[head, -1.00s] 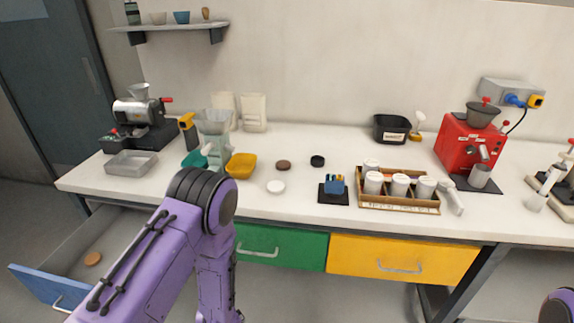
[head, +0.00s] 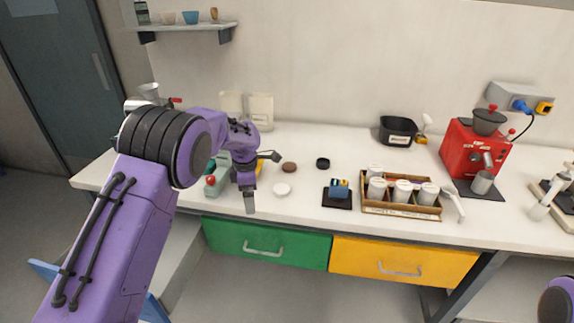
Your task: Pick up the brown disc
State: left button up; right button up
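A dark brown disc (head: 289,167) lies flat on the white counter, left of a black ring-like disc (head: 322,163) and behind a white disc (head: 282,189). My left gripper (head: 262,181) is over the counter just left of the brown and white discs, its two fingers spread wide with nothing between them. It looks apart from the brown disc, though its height is hard to judge. My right gripper is out of view; only a purple part of my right arm shows at the lower right corner.
My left arm hides the left counter and most of the open blue drawer (head: 156,308). A wooden tray of white jars (head: 402,209) and a small blue item on a black pad (head: 338,199) stand to the right. The counter between the discs and black bin (head: 396,131) is clear.

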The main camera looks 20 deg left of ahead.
aim_at(287, 167)
jog(key=i, duration=0.95)
jog(key=z, duration=0.05)
